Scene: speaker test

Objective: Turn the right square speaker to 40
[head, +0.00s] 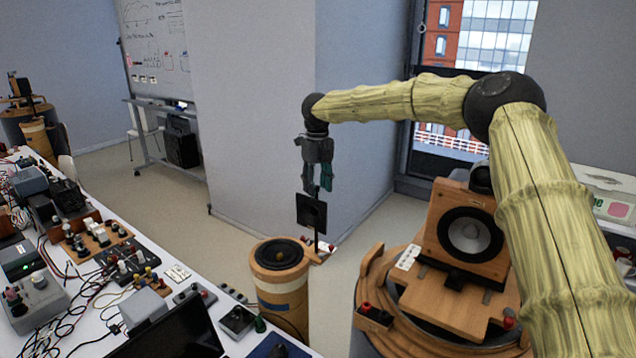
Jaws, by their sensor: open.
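The square wooden speaker (468,236) with a round black-and-grey cone stands at the right on a round wooden turntable (372,290). Its cone faces toward the front left. A small white card (408,257) with marks lies on the turntable beside it. No angle number can be read. My gripper (314,188) hangs pointing down in the middle of the head view, to the left of the speaker and apart from it. It is open and appears empty. Part of the speaker's right side is hidden behind my arm.
A black square plate (311,212) on a thin post stands just below my gripper, near a cylindrical wooden stand (282,290) with a round black top. A white table (110,342) crowded with devices and cables fills the left. Open floor lies behind the cylindrical stand.

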